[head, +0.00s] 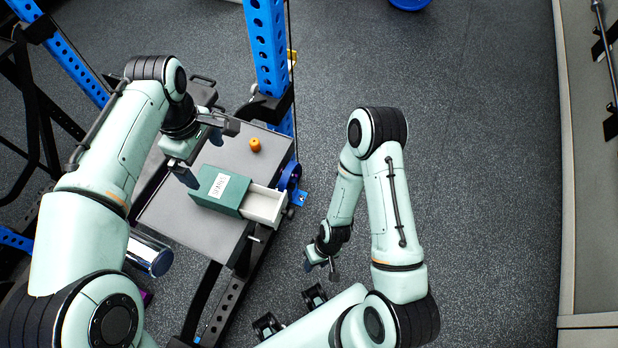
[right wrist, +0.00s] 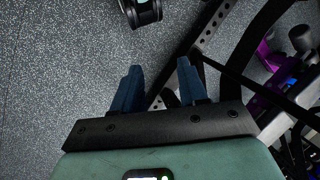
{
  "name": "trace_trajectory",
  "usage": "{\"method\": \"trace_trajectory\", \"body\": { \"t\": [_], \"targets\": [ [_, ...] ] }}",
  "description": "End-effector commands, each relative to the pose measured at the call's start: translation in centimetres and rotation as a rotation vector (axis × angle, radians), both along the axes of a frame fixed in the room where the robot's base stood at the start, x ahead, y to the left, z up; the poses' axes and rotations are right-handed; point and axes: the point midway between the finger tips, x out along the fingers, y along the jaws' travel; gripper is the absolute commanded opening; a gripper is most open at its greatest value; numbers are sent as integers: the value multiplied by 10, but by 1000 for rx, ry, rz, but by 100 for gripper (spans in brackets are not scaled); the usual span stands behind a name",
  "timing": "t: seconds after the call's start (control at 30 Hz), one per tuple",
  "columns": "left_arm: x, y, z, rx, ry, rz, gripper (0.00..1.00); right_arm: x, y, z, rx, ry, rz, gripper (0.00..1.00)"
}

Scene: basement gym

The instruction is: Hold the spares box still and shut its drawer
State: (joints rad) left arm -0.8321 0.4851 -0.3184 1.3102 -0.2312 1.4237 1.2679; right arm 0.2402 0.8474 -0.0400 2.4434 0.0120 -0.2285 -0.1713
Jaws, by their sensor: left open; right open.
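The spares box (head: 214,189) is a green case with a white label, lying on a grey bench top (head: 180,222). Its white drawer (head: 264,205) sticks out of the right side and looks empty. My left gripper (head: 201,158) is open above the back left of the box; I cannot tell whether a finger touches it. My right gripper (head: 320,271) is open and empty, low to the right of the bench, apart from the drawer. In the right wrist view its two blue fingers (right wrist: 160,88) stand apart over the floor; the box is not in that view.
A blue rack upright (head: 267,50) rises at the bench's back. A shiny cylinder (head: 149,256) is at the front left. The floor to the right is clear.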

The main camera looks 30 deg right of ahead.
Motion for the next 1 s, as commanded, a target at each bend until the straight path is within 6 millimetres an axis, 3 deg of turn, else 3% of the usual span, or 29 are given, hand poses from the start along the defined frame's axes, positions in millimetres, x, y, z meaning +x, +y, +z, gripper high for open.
{"method": "trace_trajectory", "body": {
  "t": [0.03,0.2,0.43,0.6,0.8,1.0],
  "targets": [
    [0,0,0,0,0,0,100,18,-7,14,-7,-41,68,43],
    [0,0,0,0,0,0,100,63,-22,70,-10,-150,342,43],
    [0,0,0,0,0,0,100,101,-31,164,17,-306,697,43],
    [0,0,0,0,0,0,100,108,-33,240,56,-440,955,43],
    [0,0,0,0,0,0,100,96,-34,316,110,-599,1224,43],
    [0,0,0,0,0,0,100,81,-35,355,144,-699,1383,43]
  ]
}}
